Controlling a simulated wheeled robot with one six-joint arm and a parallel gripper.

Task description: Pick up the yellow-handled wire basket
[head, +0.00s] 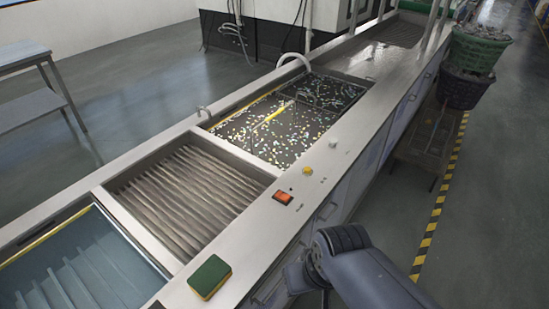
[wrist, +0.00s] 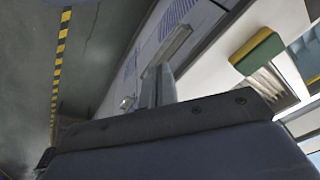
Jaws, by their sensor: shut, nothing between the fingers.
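The basket's yellow handle (head: 268,118) shows in the head view, slanting over the dark, speckled tank (head: 240,141) in the middle of the bench. The basket's wire body lies low in that tank and is hard to make out among the bright specks. My gripper (wrist: 158,86) shows in the wrist view, with its two fingers close together and nothing between them. It is beside the cabinet front of the bench, well away from the basket. In the head view my arm is at the lower right and the fingers cannot be made out. The wrist view does not show the basket.
A ribbed basin (head: 135,176) and a blue-water basin (head: 158,267) adjoin the tank at lower left. A green-and-yellow sponge (head: 209,277) and a red switch (head: 283,197) sit on the near rim. Stacked baskets (head: 465,88) stand at right.

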